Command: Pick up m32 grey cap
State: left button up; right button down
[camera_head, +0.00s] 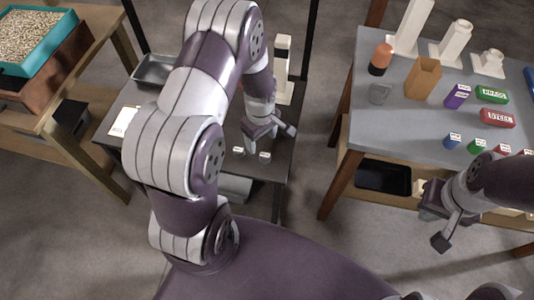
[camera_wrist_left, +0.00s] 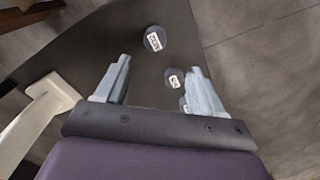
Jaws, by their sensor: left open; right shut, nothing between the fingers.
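Small round grey caps with white labels lie on the dark table (camera_head: 190,95). Two show in the head view, a left cap (camera_head: 238,152) and a right cap (camera_head: 265,157). In the left wrist view I see a larger cap (camera_wrist_left: 154,40), a smaller cap (camera_wrist_left: 174,79) and a third cap (camera_wrist_left: 183,103) partly hidden by a finger. The labels are too small to tell which is m32. My left gripper (camera_head: 270,137) is open and empty above the table, near the caps; its fingers (camera_wrist_left: 160,66) are spread. My right gripper (camera_head: 437,228) is shut and empty, beside the right-hand table.
A metal tray (camera_head: 154,69) and a white upright part (camera_head: 283,75) stand on the dark table. The grey table (camera_head: 400,130) at right holds an orange block (camera_head: 423,78), white fittings and coloured labelled boxes. A teal bin (camera_head: 38,40) stands at the upper left.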

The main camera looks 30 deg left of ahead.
aim_at(264, 154)
pick_arm(q)
jog(key=f, duration=0.3)
jog(key=f+p, duration=0.1)
jog(key=f, duration=0.4)
jog(key=shift+w+d+f, duration=0.25)
jog(key=shift+f, duration=0.35)
jog(key=shift+w+d, duration=0.1)
jog(key=shift+w, duration=0.1)
jog(key=c, duration=1.1)
